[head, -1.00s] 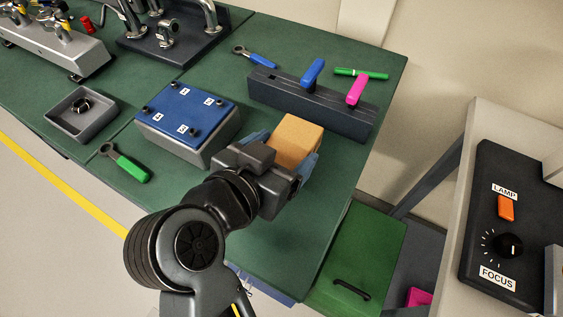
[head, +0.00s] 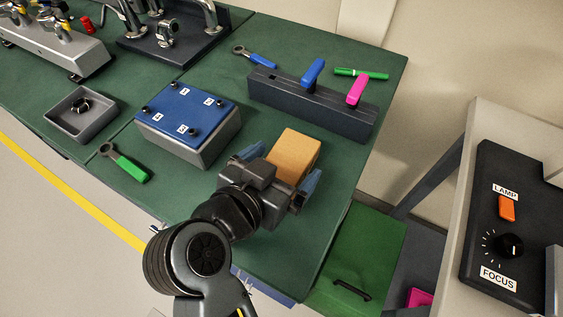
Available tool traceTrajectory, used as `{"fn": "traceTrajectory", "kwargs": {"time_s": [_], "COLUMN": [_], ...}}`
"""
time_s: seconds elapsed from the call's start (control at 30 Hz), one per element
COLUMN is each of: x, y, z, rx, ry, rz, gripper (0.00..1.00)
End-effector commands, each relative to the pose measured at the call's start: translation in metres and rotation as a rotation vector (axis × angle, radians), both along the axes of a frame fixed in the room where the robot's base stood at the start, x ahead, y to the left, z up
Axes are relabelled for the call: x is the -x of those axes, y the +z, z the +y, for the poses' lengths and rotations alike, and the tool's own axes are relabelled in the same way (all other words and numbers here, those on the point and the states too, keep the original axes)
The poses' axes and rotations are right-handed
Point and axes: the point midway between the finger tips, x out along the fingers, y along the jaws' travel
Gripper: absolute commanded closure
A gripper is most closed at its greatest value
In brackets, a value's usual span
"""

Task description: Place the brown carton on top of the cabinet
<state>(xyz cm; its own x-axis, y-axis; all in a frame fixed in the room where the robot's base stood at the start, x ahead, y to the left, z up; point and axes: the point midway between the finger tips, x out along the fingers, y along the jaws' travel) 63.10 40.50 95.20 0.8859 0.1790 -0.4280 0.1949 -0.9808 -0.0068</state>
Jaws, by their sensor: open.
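The brown carton (head: 296,150) is a plain box over the right part of the green bench, and it appears to rest on the surface. My gripper (head: 282,170) is open at the carton's near end. One blue-grey finger is on the carton's left and the other on its right, with a gap showing on the left. The wrist hides the carton's near lower part, so contact on the right cannot be told. A green unit with a dark handle (head: 352,289) stands low beyond the bench's right edge and may be the cabinet; its top cannot be made out clearly.
A blue-topped grey box (head: 205,147) is left of the carton. A dark block (head: 290,98) with blue and magenta handles stands behind it. A green-handled tool (head: 130,168) and grey tray (head: 70,125) lie left. A lamp/focus panel (head: 510,220) is at right.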

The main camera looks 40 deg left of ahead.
Motion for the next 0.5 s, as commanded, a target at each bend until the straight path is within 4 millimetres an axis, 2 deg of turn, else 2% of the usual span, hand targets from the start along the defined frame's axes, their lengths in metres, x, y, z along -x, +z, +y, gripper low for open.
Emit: {"fn": "traceTrajectory", "kwargs": {"time_s": [0.17, 0.27, 0.5], "x": [0.000, 0.011, 0.055], "y": [0.001, 0.008, 0.029], "z": [0.000, -0.002, -0.011], "rx": [-0.002, -0.001, -0.002], "ry": [0.000, 0.001, 0.002], "rz": [-0.001, -0.001, 0.000], "gripper": [0.00, 0.00, 0.00]}}
